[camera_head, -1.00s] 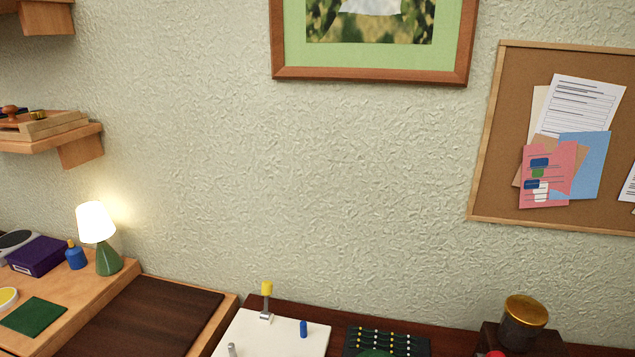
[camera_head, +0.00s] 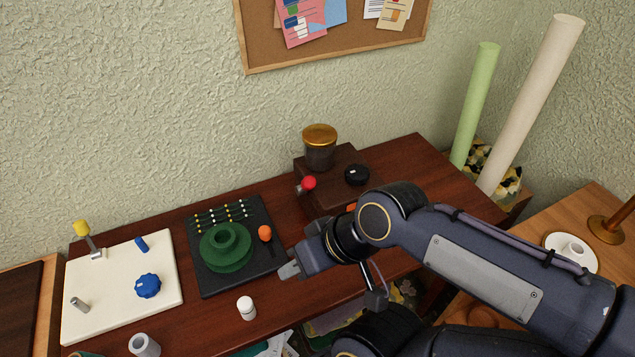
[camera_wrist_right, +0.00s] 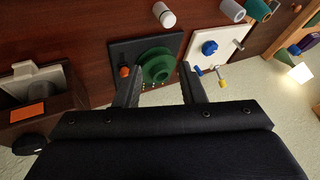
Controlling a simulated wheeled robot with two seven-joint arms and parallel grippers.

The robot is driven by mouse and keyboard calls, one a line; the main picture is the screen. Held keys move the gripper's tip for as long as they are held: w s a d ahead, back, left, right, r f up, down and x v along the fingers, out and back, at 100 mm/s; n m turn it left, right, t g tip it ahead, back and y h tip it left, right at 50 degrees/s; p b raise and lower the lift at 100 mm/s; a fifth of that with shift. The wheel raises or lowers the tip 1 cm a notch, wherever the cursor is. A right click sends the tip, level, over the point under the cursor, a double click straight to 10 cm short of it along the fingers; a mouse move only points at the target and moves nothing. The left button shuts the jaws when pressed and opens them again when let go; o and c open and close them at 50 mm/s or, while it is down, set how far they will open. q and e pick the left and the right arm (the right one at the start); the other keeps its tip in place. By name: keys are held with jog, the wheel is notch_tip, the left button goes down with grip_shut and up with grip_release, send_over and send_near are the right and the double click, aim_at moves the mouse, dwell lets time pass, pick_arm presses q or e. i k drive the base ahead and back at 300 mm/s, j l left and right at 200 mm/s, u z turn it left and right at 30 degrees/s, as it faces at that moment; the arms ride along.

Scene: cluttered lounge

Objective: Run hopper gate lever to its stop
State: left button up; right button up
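A dark wooden box (camera_head: 340,200) stands at the back of the dark table, with a gold-lidded jar (camera_head: 319,150) on it. A red-knobbed lever (camera_head: 308,183) sticks out at its left side; it looks like the hopper gate lever, though no label shows. The box (camera_wrist_right: 80,92) is at the left in the right wrist view, where I cannot make out the red knob. My right gripper (camera_head: 290,270) is below and left of the box, apart from the lever. In the wrist view its two fingers (camera_wrist_right: 160,70) are spread with nothing held. My left gripper is not in view.
A black panel (camera_head: 205,280) with a green disc (camera_head: 226,247) and an orange knob (camera_head: 265,233) lies beside my right gripper. A white board (camera_head: 115,310) has a yellow-tipped lever (camera_head: 82,229) and a blue knob (camera_head: 148,286). A white bottle (camera_head: 246,308) stands near the table's front edge.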

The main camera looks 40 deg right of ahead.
aim_at(308, 183)
jog(key=z, duration=1.55)
